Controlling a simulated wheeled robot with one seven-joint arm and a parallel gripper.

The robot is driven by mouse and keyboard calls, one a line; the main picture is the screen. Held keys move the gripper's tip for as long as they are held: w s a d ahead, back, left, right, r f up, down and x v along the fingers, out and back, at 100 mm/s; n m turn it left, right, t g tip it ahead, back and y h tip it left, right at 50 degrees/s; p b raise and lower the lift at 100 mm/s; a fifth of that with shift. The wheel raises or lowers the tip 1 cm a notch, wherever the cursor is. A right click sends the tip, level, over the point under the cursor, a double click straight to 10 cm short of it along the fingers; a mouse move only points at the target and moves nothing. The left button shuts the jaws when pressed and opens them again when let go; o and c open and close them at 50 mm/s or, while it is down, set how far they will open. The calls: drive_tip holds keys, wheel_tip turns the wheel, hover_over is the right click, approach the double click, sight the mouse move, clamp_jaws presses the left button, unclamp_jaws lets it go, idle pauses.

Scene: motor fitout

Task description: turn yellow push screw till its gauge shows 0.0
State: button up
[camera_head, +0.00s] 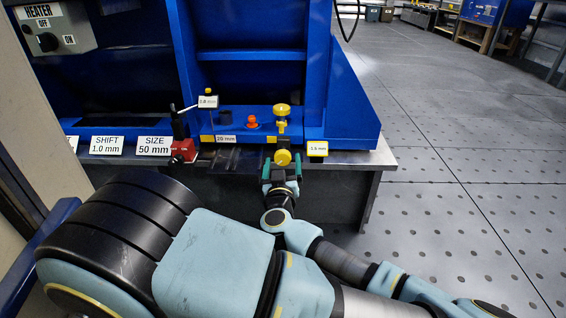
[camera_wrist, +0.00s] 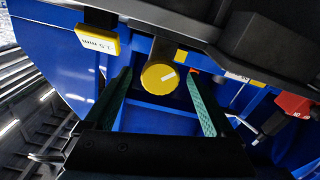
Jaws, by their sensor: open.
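The yellow push screw (camera_head: 283,157) has a round yellow head at the front edge of the bench, below the blue machine. In the wrist view its head (camera_wrist: 160,77) faces me and carries a short white mark. Beside it is a small yellow gauge (camera_head: 318,149), which also shows upside down in the wrist view (camera_wrist: 98,40). It seems to read about 1.5 mm; the last digit is unclear. My gripper (camera_head: 282,166) is open, with its green fingers (camera_wrist: 158,82) on either side of the screw head and visible gaps. I cannot tell how deep the head sits between them.
Another yellow knob (camera_head: 282,110) stands upright just behind the screw. An orange knob (camera_head: 252,121) and a red clamp (camera_head: 183,150) with a lever are to the left. SIZE 50 mm (camera_head: 154,146) and SHIFT 1.0 mm (camera_head: 107,145) signs stand on the bench. Open floor lies right.

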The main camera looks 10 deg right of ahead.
drive_tip(key=shift+w+d, duration=0.15)
drive_tip(key=shift+w, duration=0.95)
drive_tip(key=c, duration=1.4)
drive_tip(key=shift+m, duration=0.4)
